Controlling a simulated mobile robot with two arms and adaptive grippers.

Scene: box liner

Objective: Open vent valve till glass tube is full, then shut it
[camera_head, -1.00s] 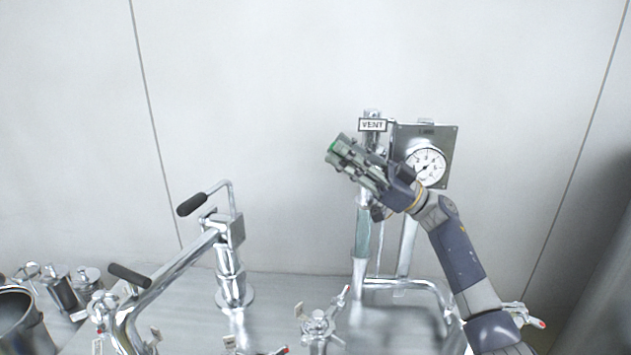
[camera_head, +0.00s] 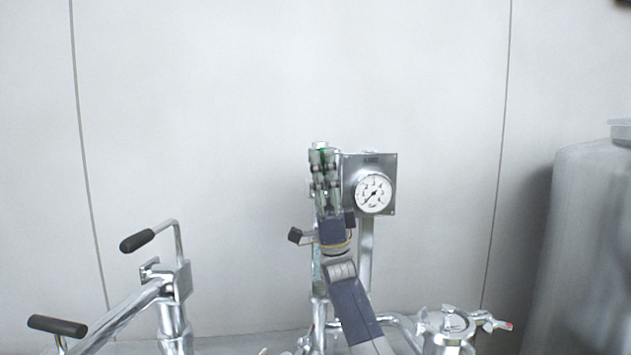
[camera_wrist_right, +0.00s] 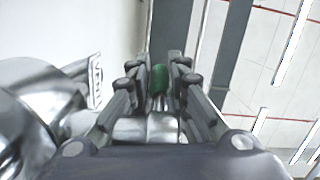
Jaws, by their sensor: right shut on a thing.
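My right gripper (camera_head: 323,165) is shut on the green-tipped handle (camera_wrist_right: 160,78) of the vent valve. In the wrist view the green tip lies between the two fingers. In the head view the gripper points almost straight up in front of the valve and hides most of it. The glass tube (camera_head: 317,264) shows only as a narrow strip beside my right arm, and its fill level cannot be read. The VENT sign (camera_wrist_right: 95,82) shows edge-on in the wrist view. My left gripper is not in view.
A round gauge (camera_head: 374,192) on a metal plate stands just right of the gripper. Black-handled pipework (camera_head: 136,241) stands at the left. A clamped fitting (camera_head: 447,322) is at the lower right, and a large tank (camera_head: 590,240) at the right edge. The wall behind is bare.

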